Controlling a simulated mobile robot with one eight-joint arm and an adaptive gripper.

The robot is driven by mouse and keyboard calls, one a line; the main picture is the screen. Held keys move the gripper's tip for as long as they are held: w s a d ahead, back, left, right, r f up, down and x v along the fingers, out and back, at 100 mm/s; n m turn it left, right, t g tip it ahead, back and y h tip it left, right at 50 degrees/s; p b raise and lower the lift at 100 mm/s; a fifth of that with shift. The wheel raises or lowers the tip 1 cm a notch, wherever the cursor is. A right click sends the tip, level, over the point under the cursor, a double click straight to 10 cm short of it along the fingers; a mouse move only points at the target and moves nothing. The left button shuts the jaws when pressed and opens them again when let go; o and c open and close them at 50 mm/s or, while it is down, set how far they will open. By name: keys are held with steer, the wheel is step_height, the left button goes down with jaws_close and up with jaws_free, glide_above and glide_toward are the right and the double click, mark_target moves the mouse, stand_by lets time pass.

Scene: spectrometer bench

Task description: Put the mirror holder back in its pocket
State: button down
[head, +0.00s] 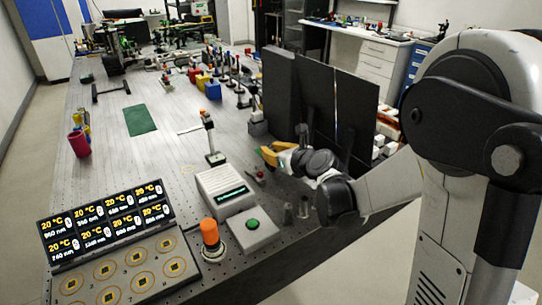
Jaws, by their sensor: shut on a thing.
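My gripper (271,153) shows small, with yellow-orange parts, low over the middle right of the bench. It points left, in front of the dark upright panels. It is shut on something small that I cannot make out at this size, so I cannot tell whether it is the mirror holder. A small dark object with a red part (260,177) lies on the bench just below the gripper. I cannot pick out the mirror holder's pocket in this view.
A thin post with an orange top (209,122) stands left of my gripper. Nearer are a white box with a display (222,190), a green-button box (252,231) and an orange knob (210,233). Tall dark panels (315,95) stand behind.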

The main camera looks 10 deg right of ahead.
steer(key=c, duration=1.4)
jaws_free()
steer(key=shift+f, duration=0.1)
